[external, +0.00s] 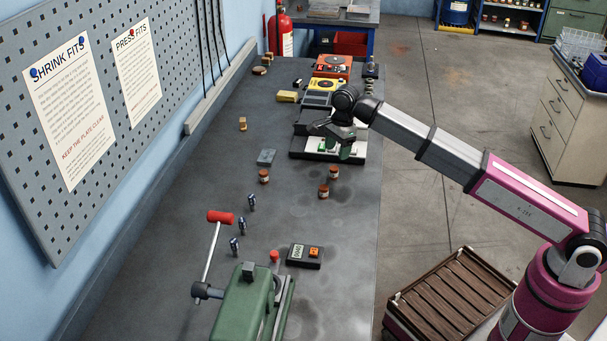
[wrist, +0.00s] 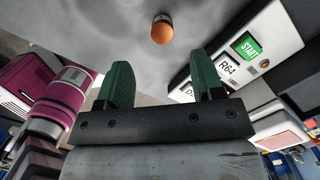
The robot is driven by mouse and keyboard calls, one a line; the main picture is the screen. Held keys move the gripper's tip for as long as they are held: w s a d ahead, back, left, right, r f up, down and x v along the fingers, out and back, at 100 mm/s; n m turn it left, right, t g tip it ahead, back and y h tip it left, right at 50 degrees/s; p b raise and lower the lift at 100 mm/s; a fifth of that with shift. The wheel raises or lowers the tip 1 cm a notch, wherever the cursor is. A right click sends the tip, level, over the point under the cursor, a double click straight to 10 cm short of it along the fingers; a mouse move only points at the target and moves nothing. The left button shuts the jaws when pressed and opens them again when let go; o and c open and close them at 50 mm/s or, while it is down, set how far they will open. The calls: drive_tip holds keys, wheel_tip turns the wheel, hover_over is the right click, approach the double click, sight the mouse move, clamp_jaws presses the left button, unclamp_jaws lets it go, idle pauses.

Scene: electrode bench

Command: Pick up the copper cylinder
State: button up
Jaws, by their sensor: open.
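My gripper (external: 344,152) is at the black-and-white machine (external: 299,150) on the bench, its green fingers low over or beside the machine's front. In the wrist view my gripper (wrist: 162,80) is open, with nothing between the fingers. A copper-coloured cylinder (wrist: 162,29) shows beyond the fingertips there, apart from them. In the external view three small copper-coloured, banded cylinders stand on the bench in front of the machine: one at right (external: 334,173), one slightly nearer (external: 323,192) and one at left (external: 264,176). I cannot tell which of them the wrist view shows.
The machine's START panel (wrist: 248,46) is close to the right finger in the wrist view. A grey block (external: 266,157), small blue-grey pieces (external: 252,202), a black control box (external: 305,256) and a green press (external: 245,310) are on the bench. The bench's right front is clear.

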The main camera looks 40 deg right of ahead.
sight(334, 168)
drive_tip(key=f, duration=0.8)
drive_tip(key=shift+w+a+f, duration=0.1)
drive_tip(key=shift+a+f, duration=0.15)
drive_tip(key=shift+a, duration=0.15)
clamp_jaws()
drive_tip(key=shift+r, duration=0.1)
